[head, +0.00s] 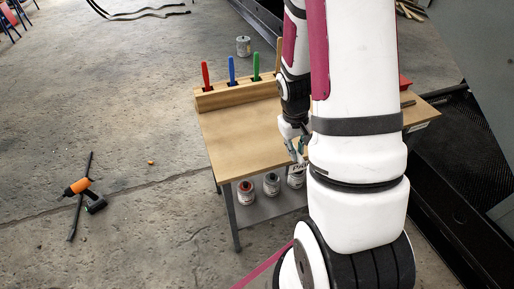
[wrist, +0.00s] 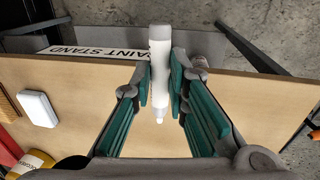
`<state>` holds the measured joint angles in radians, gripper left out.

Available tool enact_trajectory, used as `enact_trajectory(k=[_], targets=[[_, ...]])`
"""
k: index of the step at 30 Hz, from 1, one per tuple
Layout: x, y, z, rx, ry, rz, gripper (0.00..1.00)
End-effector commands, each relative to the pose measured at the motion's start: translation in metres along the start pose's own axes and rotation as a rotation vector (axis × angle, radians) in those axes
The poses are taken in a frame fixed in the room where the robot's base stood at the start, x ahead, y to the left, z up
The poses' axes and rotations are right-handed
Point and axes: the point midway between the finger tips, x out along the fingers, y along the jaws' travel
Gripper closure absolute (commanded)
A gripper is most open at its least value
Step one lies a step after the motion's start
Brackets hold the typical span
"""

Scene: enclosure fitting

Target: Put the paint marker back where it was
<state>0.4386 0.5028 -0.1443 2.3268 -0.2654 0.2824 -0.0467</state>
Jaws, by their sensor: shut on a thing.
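My gripper (wrist: 161,90) is shut on a white paint marker (wrist: 160,48), which stands between the two green-padded fingers in the wrist view. Its narrow tip points down in that picture, toward the palm. In the head view my gripper (head: 297,148) is over the front part of the wooden table, and the marker cannot be made out clearly there. A wooden rack (head: 235,97) along the table's back edge holds a red marker (head: 205,75), a blue one (head: 231,69) and a green one (head: 256,66). A tan upright piece (head: 279,54) shows beside my arm. My arm hides the rack's right end.
The table (head: 235,140) has a clear left half. Paint cans (head: 246,193) stand on its lower shelf. A white block (wrist: 37,108) lies on the tabletop, and a PAINT STAND sign (wrist: 98,51) is at its edge. An orange drill (head: 78,187) lies on the floor.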

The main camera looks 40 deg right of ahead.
Motion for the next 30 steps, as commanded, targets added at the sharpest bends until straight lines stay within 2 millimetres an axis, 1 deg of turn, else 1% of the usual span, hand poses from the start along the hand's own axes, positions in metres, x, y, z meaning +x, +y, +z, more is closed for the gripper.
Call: enact_trajectory(k=[1,3,6,8,21,24,27,30], targets=[[0.007,0.004,0.003,0.011,0.000,-0.001,1.00],[0.011,0.006,0.007,0.015,-0.001,-0.002,1.00],[0.012,0.005,0.002,0.016,0.000,-0.002,1.00],[0.012,0.000,-0.009,0.013,0.002,-0.002,1.00],[0.016,-0.042,-0.104,0.014,0.000,-0.003,1.00],[0.016,-0.048,-0.119,0.015,0.001,-0.003,1.00],[0.016,-0.051,-0.127,0.016,0.000,-0.002,1.00],[0.016,-0.053,-0.131,0.016,-0.001,-0.002,1.00]])
